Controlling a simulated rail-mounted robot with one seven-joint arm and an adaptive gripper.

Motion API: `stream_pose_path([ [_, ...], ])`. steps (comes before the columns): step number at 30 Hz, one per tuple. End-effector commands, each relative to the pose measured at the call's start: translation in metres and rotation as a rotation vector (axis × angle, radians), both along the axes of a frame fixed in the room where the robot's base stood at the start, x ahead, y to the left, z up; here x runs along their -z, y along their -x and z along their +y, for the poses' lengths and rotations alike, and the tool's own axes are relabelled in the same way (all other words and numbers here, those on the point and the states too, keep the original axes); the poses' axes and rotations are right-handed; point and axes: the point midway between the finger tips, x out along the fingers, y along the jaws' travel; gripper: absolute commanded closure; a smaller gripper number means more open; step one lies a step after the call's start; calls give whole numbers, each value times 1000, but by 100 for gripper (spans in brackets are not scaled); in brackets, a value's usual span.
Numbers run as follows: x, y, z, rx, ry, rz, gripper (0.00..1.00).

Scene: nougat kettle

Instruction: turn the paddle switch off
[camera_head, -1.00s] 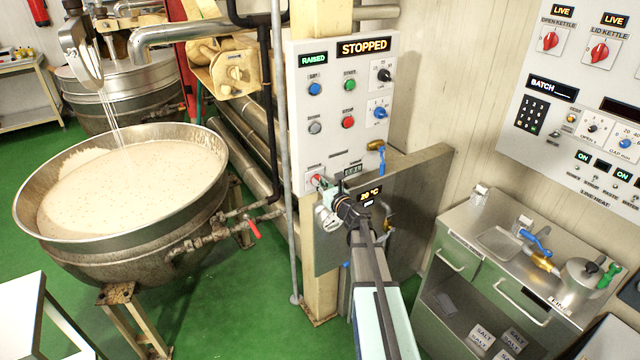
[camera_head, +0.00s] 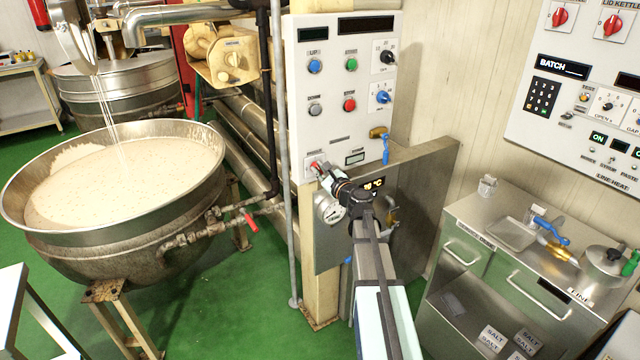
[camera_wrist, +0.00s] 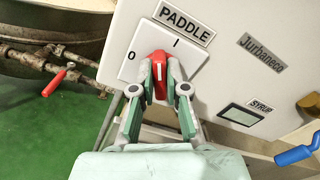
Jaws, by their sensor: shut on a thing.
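The paddle switch (camera_wrist: 159,72) is a red knob on a white plate under a PADDLE label (camera_wrist: 185,20). The plate has a 0 at its left and an I at its upper right. The knob's upper end lies between the two marks. My gripper (camera_wrist: 160,80) is closed around the knob, one green-grey finger on each side. In the head view the red switch (camera_head: 314,165) sits low on the white control panel (camera_head: 332,110), and my gripper (camera_head: 322,170) reaches it from the lower right. The fingertips hide part of the knob there.
A round gauge (camera_head: 331,210) and a steel splash plate (camera_head: 420,200) stand close to my wrist. A blue-handled valve (camera_head: 386,150) is right of the switch. The nougat kettle (camera_head: 120,260) is at left; a steel bench (camera_head: 520,265) is at right.

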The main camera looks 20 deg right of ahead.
Motion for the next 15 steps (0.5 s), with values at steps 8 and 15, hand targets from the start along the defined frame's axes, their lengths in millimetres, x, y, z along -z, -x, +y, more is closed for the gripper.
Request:
stream_pose_path([
  [8, 8, -1, 1, 0, 263, -33, 100],
  [15, 8, -1, 2, 2, 490, -58, 100],
])
